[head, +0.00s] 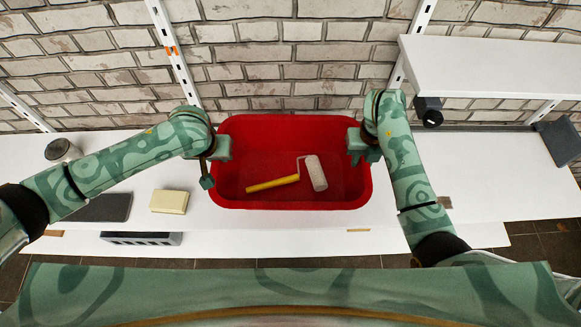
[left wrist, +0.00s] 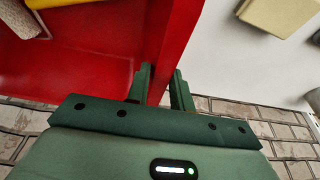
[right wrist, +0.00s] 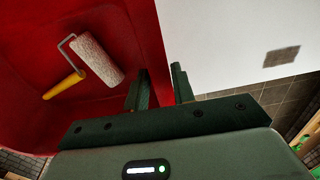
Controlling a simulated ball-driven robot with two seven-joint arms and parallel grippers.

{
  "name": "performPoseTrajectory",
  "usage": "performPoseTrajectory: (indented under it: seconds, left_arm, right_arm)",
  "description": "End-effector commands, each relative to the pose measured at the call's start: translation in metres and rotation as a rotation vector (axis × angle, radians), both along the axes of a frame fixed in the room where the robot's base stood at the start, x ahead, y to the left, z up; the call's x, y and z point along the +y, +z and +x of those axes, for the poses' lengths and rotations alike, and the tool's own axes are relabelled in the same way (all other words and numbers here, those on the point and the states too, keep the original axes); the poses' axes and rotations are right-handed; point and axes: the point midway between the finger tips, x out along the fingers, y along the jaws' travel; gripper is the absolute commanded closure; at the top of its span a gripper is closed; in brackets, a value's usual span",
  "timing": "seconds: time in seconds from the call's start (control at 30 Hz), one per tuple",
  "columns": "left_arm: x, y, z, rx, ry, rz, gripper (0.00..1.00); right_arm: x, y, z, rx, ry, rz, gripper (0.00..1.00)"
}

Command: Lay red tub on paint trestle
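The red tub (head: 290,200) is over the white worktop, in the middle of the head view. It is upright, and a paint roller with a white sleeve (head: 315,172) and yellow handle (head: 272,184) lies in it. My left gripper (head: 211,165) is shut on the tub's left wall, one finger inside and one outside, as the left wrist view (left wrist: 160,90) shows. My right gripper (head: 362,148) is shut on the right wall the same way, seen in the right wrist view (right wrist: 161,88). I cannot tell whether the tub touches the worktop. I cannot make out a paint trestle.
The white worktop (head: 470,180) has free room right of the tub. A white shelf (head: 490,68) juts out at upper right, above a black object (head: 429,111). A brick wall is behind.

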Motion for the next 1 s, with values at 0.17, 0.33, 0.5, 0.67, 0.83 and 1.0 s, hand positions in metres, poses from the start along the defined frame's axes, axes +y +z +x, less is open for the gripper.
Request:
performPoseTrajectory:
  seconds: [0.17,0.33,0.5,0.67,0.83,1.0]
  left_arm:
    - [0.000,0.000,0.000,0.000,0.000,0.001,1.00]
    - [0.000,0.002,0.001,-0.002,-0.001,0.000,1.00]
    - [0.000,0.014,0.001,-0.005,-0.001,0.001,1.00]
    - [0.000,0.035,0.001,-0.011,-0.002,0.001,1.00]
    - [0.000,0.055,0.001,-0.015,-0.002,0.001,1.00]
    - [0.000,0.058,0.001,-0.016,-0.002,0.001,1.00]
  right_arm:
    - [0.000,0.000,0.000,0.000,0.000,-0.001,1.00]
    - [0.000,0.002,0.000,-0.002,0.000,-0.001,1.00]
    - [0.000,0.013,0.001,-0.006,0.000,-0.002,1.00]
    - [0.000,0.035,0.001,-0.011,0.000,-0.002,1.00]
    - [0.000,0.055,0.002,-0.016,0.001,-0.002,1.00]
    - [-0.001,0.058,0.002,-0.016,0.001,-0.003,1.00]
